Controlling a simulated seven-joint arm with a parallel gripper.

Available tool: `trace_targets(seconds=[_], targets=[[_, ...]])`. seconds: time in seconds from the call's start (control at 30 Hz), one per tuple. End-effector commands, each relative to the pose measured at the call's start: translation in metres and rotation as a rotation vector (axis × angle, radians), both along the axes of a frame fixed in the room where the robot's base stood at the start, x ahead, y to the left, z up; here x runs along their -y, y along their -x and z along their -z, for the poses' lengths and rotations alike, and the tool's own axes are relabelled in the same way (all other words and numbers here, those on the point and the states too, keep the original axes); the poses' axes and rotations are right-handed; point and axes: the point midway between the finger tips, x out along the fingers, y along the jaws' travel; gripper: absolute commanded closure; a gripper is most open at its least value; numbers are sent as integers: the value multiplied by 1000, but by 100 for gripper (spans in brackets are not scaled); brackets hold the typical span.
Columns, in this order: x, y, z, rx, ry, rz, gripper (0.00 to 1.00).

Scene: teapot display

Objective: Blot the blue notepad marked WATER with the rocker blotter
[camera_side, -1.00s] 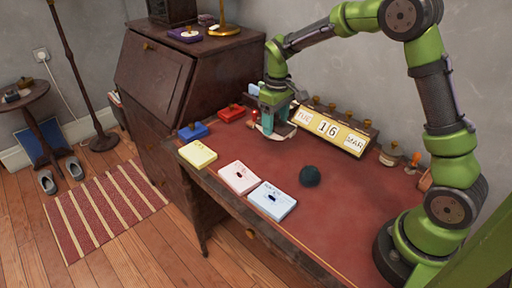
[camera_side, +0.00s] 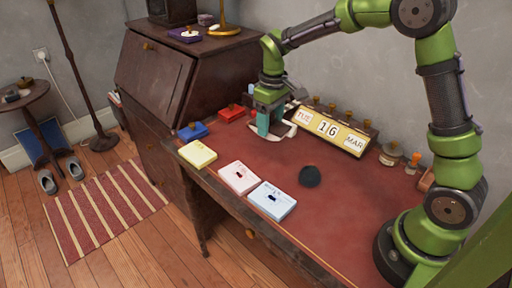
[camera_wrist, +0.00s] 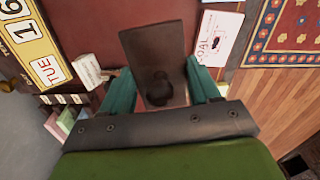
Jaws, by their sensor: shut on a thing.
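The blue notepad (camera_side: 272,201) lies at the desk's front edge in the side view, with a dark blue ink blot on it. I cannot read its marking. My gripper (camera_side: 270,124) is over the back left of the desk, apart from the notepad. It is shut on the rocker blotter (camera_side: 287,132), whose pale curved underside shows below the fingers. In the wrist view, the blotter's brown top (camera_wrist: 150,42) and dark knob (camera_wrist: 158,90) sit between the teal fingers of my gripper (camera_wrist: 160,88).
A pink notepad (camera_side: 239,177) and a yellow one (camera_side: 198,153) lie left of the blue one. A dark round thing (camera_side: 309,176) lies behind the blue notepad. A calendar block (camera_side: 334,130) stands at the back. Blue (camera_side: 193,131) and red (camera_side: 231,114) pieces sit left.

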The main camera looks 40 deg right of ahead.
Motion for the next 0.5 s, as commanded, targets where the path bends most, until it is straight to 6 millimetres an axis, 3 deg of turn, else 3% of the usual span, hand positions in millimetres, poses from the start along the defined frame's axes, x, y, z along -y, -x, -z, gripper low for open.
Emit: trace_targets(seconds=[0.1,0.23,0.4,0.5], targets=[[-42,27,-2,0,-10,-161,65],[-77,62,2,-1,-5,-369,65],[-102,100,13,-6,10,-598,65],[-104,111,21,-13,17,-678,65]])
